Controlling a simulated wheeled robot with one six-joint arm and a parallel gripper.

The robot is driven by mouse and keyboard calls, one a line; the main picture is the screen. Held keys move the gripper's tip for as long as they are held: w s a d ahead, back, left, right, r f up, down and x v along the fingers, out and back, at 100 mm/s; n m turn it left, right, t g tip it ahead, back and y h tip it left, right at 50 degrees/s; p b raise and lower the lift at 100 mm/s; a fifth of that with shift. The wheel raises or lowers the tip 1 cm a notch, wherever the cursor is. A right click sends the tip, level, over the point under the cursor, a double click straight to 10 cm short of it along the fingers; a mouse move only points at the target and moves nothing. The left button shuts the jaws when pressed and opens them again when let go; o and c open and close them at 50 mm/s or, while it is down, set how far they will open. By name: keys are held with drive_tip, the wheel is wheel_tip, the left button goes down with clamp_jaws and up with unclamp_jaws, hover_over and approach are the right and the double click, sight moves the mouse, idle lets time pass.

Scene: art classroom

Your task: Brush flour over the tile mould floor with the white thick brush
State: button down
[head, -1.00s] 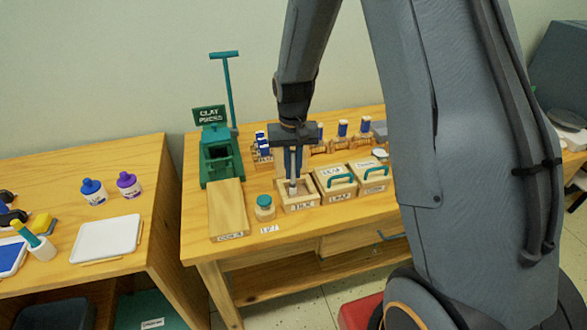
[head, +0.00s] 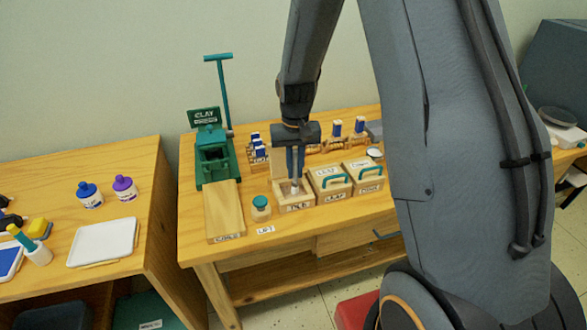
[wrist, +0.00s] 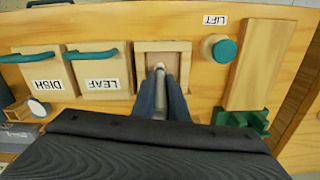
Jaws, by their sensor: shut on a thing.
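The tile mould (head: 297,207) is an open wooden box with a label on its front, on the wooden table. It also shows in the wrist view (wrist: 146,46), with a pale floor. My gripper (head: 296,172) points down over it, shut on the white brush (head: 294,186). The brush hangs upright with its pale end inside the mould. In the wrist view the brush (wrist: 159,72) shows between the blue-grey fingers (wrist: 161,92). I cannot tell whether the bristles touch the floor. I cannot make out any flour. The fingers hide part of the mould.
Boxes marked LEAF (head: 329,184) and DISH (head: 363,176), with teal handles, stand close at the right. A teal-lidded jar (head: 261,209) and a wooden board (head: 223,212) lie to the left. The green clay press (head: 213,160) stands behind the board. Stamps stand in racks behind.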

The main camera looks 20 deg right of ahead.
drive_tip(key=shift+d, duration=0.15)
drive_tip(key=shift+d, duration=0.25)
drive_tip(key=shift+a, duration=0.1)
drive_tip(key=shift+a+p, duration=0.3)
drive_tip(key=shift+a, duration=0.1)
drive_tip(key=shift+a, duration=0.15)
drive_tip(key=shift+a, duration=0.4)
drive_tip(key=shift+a, duration=0.15)
drive_tip(key=shift+a, duration=0.3)
drive_tip(key=shift+d+p, duration=0.2)
drive_tip(key=shift+p, duration=0.1)
